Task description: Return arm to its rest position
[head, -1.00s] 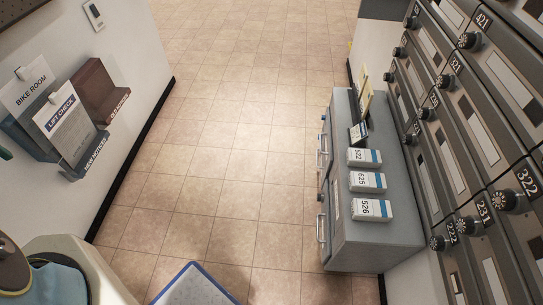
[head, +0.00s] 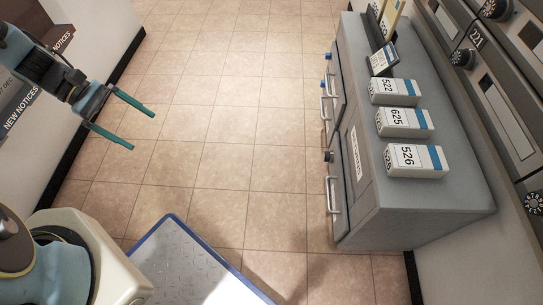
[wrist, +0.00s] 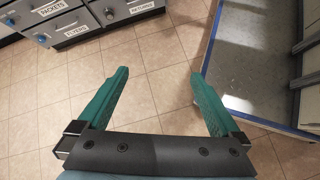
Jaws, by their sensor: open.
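My gripper (head: 134,125) is at the upper left of the head view, its two green fingers spread apart and pointing right over the floor. In the wrist view my gripper (wrist: 158,75) is open, with bare tiled floor between the fingers. It holds nothing and touches nothing. My arm reaches in from the left edge of the head view, in front of the notice racks, and part of it is out of frame.
A grey cabinet (head: 375,200) with drawers stands at right, bearing boxes labelled 522 (head: 395,91), 625 (head: 404,122) and 526 (head: 414,160). Mailboxes (head: 497,100) line the right wall. Notice racks (head: 18,108) hang at left. Tiled floor (head: 230,120) between is clear.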

